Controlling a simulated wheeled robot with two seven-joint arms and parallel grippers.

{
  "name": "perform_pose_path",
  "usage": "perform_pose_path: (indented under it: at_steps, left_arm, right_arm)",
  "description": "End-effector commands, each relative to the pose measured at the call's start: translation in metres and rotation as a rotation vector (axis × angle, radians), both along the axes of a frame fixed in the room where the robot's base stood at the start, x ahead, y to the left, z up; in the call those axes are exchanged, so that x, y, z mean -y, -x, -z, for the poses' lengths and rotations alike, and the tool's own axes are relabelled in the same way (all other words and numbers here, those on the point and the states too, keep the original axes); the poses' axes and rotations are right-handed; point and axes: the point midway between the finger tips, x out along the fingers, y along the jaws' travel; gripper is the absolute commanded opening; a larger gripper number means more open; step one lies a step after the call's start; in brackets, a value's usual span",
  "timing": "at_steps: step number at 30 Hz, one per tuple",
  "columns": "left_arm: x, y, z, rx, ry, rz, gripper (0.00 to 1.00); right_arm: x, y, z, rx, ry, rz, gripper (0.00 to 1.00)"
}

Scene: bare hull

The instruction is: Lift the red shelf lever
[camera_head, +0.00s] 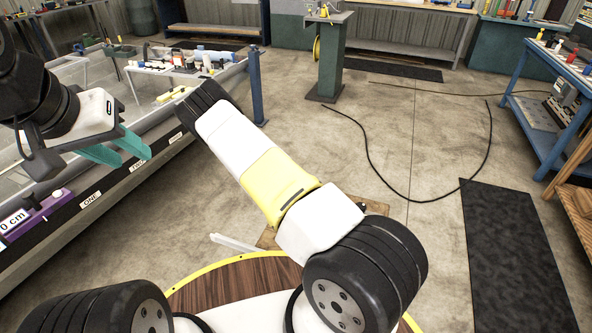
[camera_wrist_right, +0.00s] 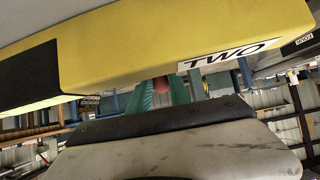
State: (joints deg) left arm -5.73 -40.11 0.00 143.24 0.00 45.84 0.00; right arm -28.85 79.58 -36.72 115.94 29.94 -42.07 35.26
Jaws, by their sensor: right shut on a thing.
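A small red knob (camera_wrist_right: 162,85), seen in the right wrist view, shows between the teal fingers of my right gripper (camera_wrist_right: 163,92), which is shut on it. I take it to be the end of the red lever; the rest of it is hidden. A yellow beam (camera_wrist_right: 150,50) with a label reading TWO crosses the view close above the fingers. In the head view my right arm hides this gripper. My left gripper (camera_head: 132,157) is open and empty, its teal fingers apart in front of the long bench (camera_head: 122,185) with labels on its front edge.
A green pedestal (camera_head: 330,60), a black hose (camera_head: 365,150), a dark mat (camera_head: 510,245) and a blue table (camera_head: 545,75) lie beyond open floor.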

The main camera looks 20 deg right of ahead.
Motion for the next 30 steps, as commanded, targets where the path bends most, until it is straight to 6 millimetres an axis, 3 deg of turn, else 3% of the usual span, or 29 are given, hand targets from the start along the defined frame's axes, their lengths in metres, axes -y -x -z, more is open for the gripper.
perform_pose_path:
  at_steps: [16,17,20,30]
  left_arm:
    - [0.0000,0.0000,0.0000,0.000,0.000,0.000,0.36]
    - [0.0000,0.0000,0.0000,0.000,0.000,0.000,0.36]
    - [0.0000,0.0000,0.0000,0.000,0.000,0.000,0.36]
    - [0.0000,0.0000,0.0000,0.000,0.000,0.000,0.36]
  right_arm:
    - [-0.0016,0.0019,0.0009,0.018,0.013,0.000,0.00]
    - [-0.0017,0.0019,0.0010,0.018,0.013,0.000,0.27]
    - [-0.0016,0.0019,0.0009,0.018,0.013,0.000,0.45]
    - [-0.0026,0.0029,-0.0009,0.019,0.013,0.001,0.45]
